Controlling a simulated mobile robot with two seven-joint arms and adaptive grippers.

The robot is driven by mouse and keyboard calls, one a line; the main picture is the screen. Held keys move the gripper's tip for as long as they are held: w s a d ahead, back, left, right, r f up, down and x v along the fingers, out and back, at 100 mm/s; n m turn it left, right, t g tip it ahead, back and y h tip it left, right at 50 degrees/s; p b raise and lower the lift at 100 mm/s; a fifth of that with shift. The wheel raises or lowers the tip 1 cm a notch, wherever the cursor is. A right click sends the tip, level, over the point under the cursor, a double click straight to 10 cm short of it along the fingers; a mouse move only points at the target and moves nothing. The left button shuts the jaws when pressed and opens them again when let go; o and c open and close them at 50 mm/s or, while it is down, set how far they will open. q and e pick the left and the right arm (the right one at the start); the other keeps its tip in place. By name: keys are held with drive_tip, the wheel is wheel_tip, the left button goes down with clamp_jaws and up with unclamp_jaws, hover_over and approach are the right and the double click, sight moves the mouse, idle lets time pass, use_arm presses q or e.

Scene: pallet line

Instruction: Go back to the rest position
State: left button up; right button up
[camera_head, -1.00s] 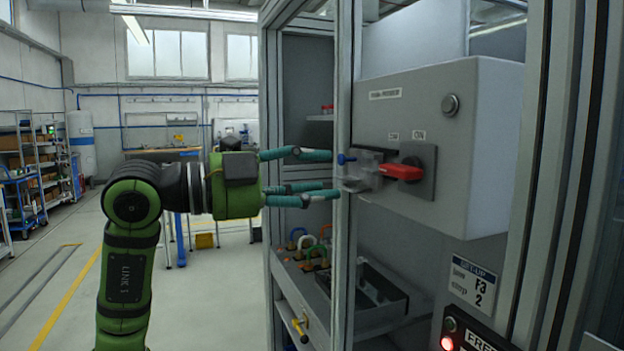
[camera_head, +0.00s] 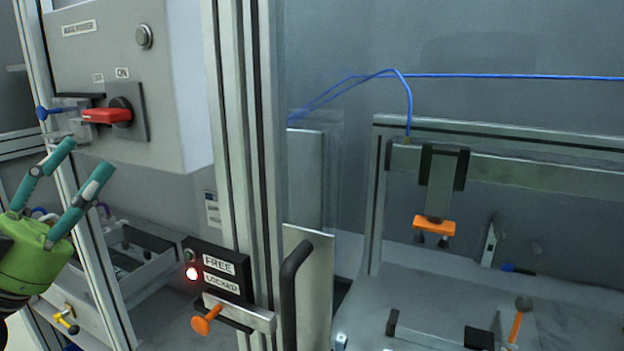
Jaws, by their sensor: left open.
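My left gripper (camera_head: 84,168) is at the left edge of the head view, green with teal fingers. Its fingers are spread and nothing is between them. It is below and to the left of the red switch handle (camera_head: 106,116) on the grey main power box (camera_head: 172,70), apart from the handle as far as I can tell. The handle lies sideways, with a blue-ended pin (camera_head: 47,113) at its left. My right gripper is out of view.
A FREE/LOCKED panel (camera_head: 219,270) with a lit red lamp stands above an orange knob (camera_head: 206,320). A black door handle (camera_head: 291,290) is beside it. Frame posts (camera_head: 243,150) stand close to the right of the box. A fixture with an orange clamp (camera_head: 434,224) is at the right.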

use_arm(q)
drive_tip(key=w+a+f+n+t+y, duration=0.1)
drive_tip(key=w+a+f+n+y, duration=0.15)
drive_tip(key=f+n+y, duration=0.65)
drive_tip(key=w+a+f+n+t+y, duration=0.2)
drive_tip(key=a+f+n+y, duration=0.3)
drive_tip(key=n+y, duration=0.55)
wheel_tip(320, 180, down, 20)
drive_tip(key=s+d+n+g+y, duration=0.2)
drive_tip(key=n+g, duration=0.1)
drive_tip(key=g, duration=0.5)
drive_tip(key=s+d+f+m+g+h, duration=0.25)
drive_tip(key=s+d+f+g, duration=0.4)
drive_tip(key=s+f, duration=0.4)
drive_tip(key=s+d+f+m+g+h, duration=0.1)
drive_tip(key=s+d+f+g+h, duration=0.2)
drive_tip(key=s+d+f+g, duration=0.6)
wheel_tip(320, 180, down, 25)
drive_tip(key=s+a+t, duration=0.1)
drive_tip(key=s+t, duration=0.1)
drive_tip(key=s+a+f+g, duration=0.1)
drive_tip(key=s+a+f, duration=0.2)
drive_tip(key=s+f, duration=1.1)
drive_tip(key=shift+s+a+y, duration=0.15)
drive_tip(key=shift+s+y, duration=0.15)
drive_tip(key=shift+s, duration=0.8)
drive_tip(key=shift+c, duration=1)
drive_tip(key=shift+m, duration=0.3)
